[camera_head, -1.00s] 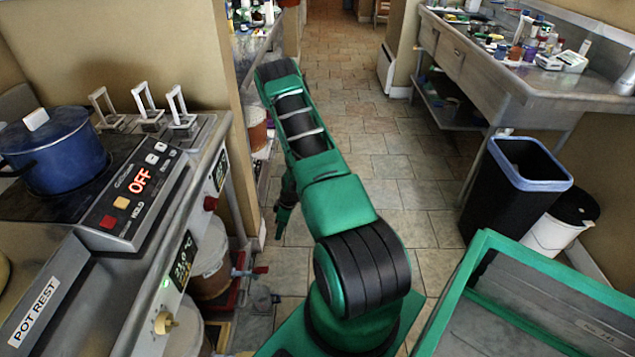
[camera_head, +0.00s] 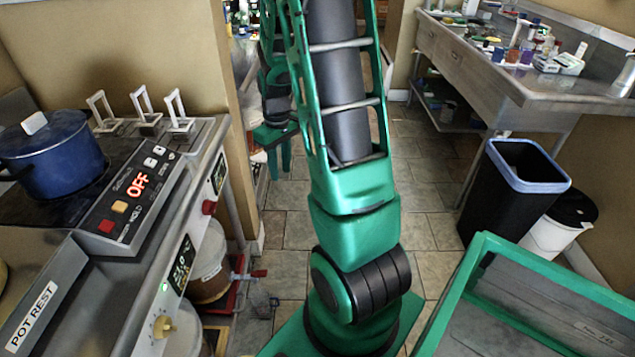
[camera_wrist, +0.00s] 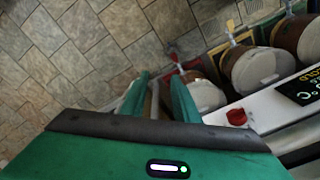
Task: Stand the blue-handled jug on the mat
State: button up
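My gripper (camera_head: 280,158) hangs beyond the end of the stove, fingers pointing down, well above the floor. In the wrist view its two green fingers (camera_wrist: 158,98) stand apart, with no clearly held thing between them. I cannot pick out the mat in either view.
Lidded buckets (camera_head: 208,268) with taps stand under the stove (camera_head: 150,235); several show in the wrist view (camera_wrist: 262,75). A blue pot (camera_head: 55,160) is on the stove. A black bin (camera_head: 512,190) and sink bench (camera_head: 500,75) are at right. The middle floor is open.

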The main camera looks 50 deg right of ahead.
jog(key=s+a+r+m, duration=0.2)
jog(key=s+a+r, duration=0.1)
jog(key=s, duration=0.4)
jog(key=s+a+r+m, duration=0.2)
jog(key=s+r, duration=0.3)
jog(key=s, duration=0.3)
jog(key=s+a+r+m, duration=0.2)
jog(key=s+a+r, duration=0.3)
jog(key=s, duration=0.2)
jog(key=shift+s, duration=0.25)
jog(key=shift+r, duration=0.1)
